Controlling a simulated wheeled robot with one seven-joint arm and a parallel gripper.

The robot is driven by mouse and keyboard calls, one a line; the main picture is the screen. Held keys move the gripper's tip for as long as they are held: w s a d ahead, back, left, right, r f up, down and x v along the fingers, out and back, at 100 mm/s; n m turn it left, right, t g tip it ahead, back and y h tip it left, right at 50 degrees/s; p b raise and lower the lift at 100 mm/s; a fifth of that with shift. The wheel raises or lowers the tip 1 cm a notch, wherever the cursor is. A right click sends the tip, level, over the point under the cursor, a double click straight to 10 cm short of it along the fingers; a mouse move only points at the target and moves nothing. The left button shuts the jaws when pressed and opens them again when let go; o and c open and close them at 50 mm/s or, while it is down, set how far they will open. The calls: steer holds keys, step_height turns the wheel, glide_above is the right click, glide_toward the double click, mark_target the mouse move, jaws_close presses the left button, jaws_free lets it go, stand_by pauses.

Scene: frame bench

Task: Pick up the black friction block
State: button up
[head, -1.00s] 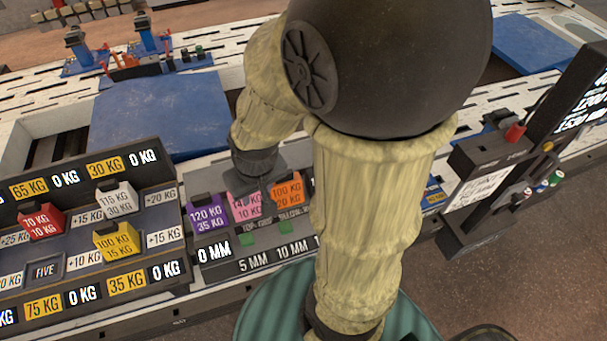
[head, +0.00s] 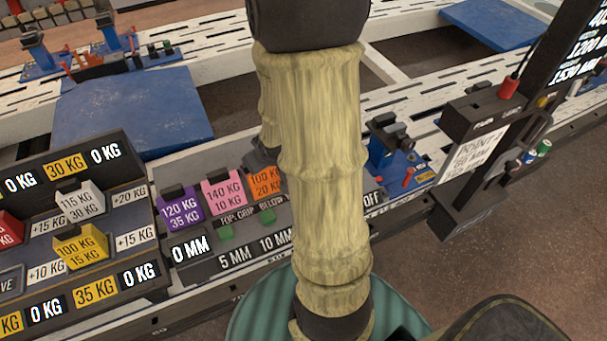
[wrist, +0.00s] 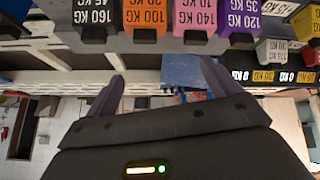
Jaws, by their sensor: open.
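The black block (wrist: 95,12), labelled 160 KG 45 KG, shows upside down at the top left of the wrist view. It is at the end of a row, beside the orange block (wrist: 146,14). In the head view my arm covers the place right of the orange block (head: 263,181), and I cannot see the black block there. My gripper (wrist: 161,68) is open in the wrist view, with nothing between its fingers. The black block lies beyond the fingertips and to their left, apart from them. In the head view my gripper is mostly hidden behind my arm.
Pink (head: 224,190) and purple (head: 180,208) blocks stand close by in the same row. Yellow (head: 80,246) and grey (head: 80,201) blocks stand on the left rack. A blue clamp fixture (head: 393,153) and a black upright gauge (head: 480,140) stand to the right.

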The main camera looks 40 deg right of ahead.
steer(key=w+d+f+t+b, duration=0.1)
steer(key=d+f+t+b, duration=0.2)
steer(key=d+f+b, duration=0.3)
steer(key=d+f+t+b, duration=0.2)
steer(key=d+f+b, duration=0.25)
steer(key=f, duration=0.35)
steer(key=s+d+f+m+t+h+b, duration=0.3)
steer(key=s+d+f+t+b, duration=0.2)
steer(key=b, duration=0.4)
steer(key=shift+d+f+t, duration=0.3)
steer(key=shift+d+f, duration=0.3)
steer(key=shift+d, duration=0.3)
steer(key=b+x, duration=0.1)
steer(key=x, duration=1.1)
steer(key=shift+w+d+r, duration=0.1)
steer(key=shift+w, duration=0.05)
